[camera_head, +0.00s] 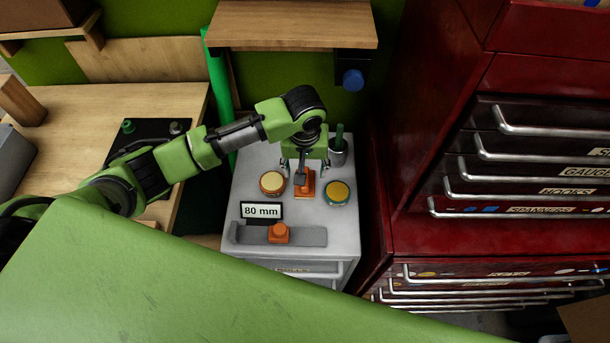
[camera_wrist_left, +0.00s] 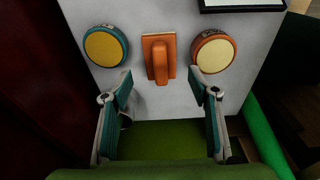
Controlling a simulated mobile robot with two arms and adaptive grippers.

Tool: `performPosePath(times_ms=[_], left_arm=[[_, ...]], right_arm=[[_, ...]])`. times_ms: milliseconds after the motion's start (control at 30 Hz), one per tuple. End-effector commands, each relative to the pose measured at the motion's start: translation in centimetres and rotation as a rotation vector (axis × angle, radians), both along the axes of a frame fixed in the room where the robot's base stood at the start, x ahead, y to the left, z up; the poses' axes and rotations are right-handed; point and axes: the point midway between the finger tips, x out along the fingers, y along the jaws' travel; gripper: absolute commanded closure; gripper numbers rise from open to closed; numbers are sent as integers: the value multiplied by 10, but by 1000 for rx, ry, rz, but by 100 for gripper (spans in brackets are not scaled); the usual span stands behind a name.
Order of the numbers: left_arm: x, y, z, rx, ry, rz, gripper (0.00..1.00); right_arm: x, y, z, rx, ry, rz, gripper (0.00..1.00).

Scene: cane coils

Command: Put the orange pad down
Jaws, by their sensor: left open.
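The orange pad (camera_head: 305,190) lies on the light grey cabinet top (camera_head: 240,195), between two round tins. In the left wrist view the pad (camera_wrist_left: 158,58) is a flat plate with a raised orange grip. My left gripper (camera_head: 305,169) points down at the back edge of the pad. In its wrist view the two fingers (camera_wrist_left: 160,88) are spread wide, with nothing between the tips; the pad lies just beyond them, apart from both. My right gripper is not in view.
An orange-rimmed tin (camera_head: 272,184) and a teal-rimmed tin (camera_head: 338,193) flank the pad closely. A grey cup (camera_head: 338,156) stands behind. In front are an "80 mm" sign (camera_head: 262,210) and a grey bar (camera_head: 310,237) with an orange block (camera_head: 278,233). Red drawers (camera_head: 500,235) rise at right.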

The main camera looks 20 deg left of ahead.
Motion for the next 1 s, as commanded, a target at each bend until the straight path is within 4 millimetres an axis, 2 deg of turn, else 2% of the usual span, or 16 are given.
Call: performPosePath(times_ms=[100, 333, 500, 1000], left_arm=[[-2, -1, 26, -2, -1, -1, 45], [-7, -2, 56, 0, 1, 0, 45], [-8, -2, 62, 1, 1, 0, 45], [-8, -2, 62, 0, 2, 0, 45]], right_arm=[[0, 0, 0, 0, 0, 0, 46], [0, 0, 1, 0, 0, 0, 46], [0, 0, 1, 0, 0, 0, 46], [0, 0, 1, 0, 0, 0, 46]])
